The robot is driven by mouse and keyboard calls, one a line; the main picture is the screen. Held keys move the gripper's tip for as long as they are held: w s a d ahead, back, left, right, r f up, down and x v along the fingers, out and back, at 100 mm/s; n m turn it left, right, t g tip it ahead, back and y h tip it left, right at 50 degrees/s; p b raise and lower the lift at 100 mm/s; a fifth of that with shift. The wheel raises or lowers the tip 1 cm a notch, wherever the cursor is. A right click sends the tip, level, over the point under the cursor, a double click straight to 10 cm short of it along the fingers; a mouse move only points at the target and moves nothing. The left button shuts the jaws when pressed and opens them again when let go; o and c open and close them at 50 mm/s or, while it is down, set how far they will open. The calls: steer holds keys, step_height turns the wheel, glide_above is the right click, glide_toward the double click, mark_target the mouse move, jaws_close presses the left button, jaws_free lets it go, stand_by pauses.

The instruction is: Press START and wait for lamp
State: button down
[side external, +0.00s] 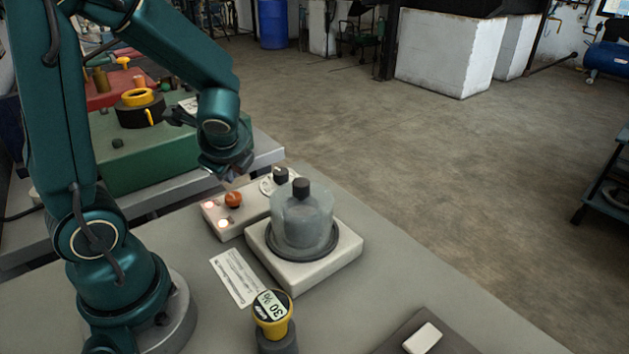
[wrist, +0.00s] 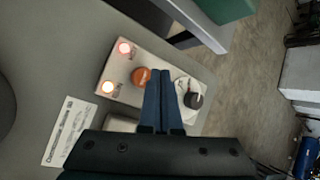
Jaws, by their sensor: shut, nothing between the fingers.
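A pale control box (side external: 228,224) on the bench carries an orange push button (side external: 233,199), two small round lamps and a dial with a black knob (side external: 280,174). The button (wrist: 141,76) also shows in the wrist view. Small labels beside the lamps are too small to read. My gripper (wrist: 160,74) is shut and empty, above the box. In the wrist view its fingertips appear between the button and the dial (wrist: 189,94); I see no contact with the button.
A clear domed vessel (side external: 301,222) with a dark stopper stands on a white base (side external: 322,277) beside the box. A printed card (side external: 237,275) lies in front. A yellow gauge (side external: 272,308) reads 30 %. A white block (side external: 422,338) lies at the front right.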

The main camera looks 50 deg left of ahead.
mark_target(237, 197)
steer(key=shift+r, duration=1.9)
steer(key=s+d+r+n+t+h, duration=0.1)
steer(key=s+d+n+h, duration=0.1)
steer(key=d+n, duration=0.4)
steer(key=s+d+r+n+t+h, duration=0.2)
steer(key=d+n+h, duration=0.3)
steer(key=d, duration=0.5)
steer(key=shift+s+d+r+n, duration=0.15)
steer(key=shift+s+r+n, duration=0.1)
steer(key=shift+s+n, duration=0.7)
steer(key=shift+w, duration=0.1)
stand_by(3.5)
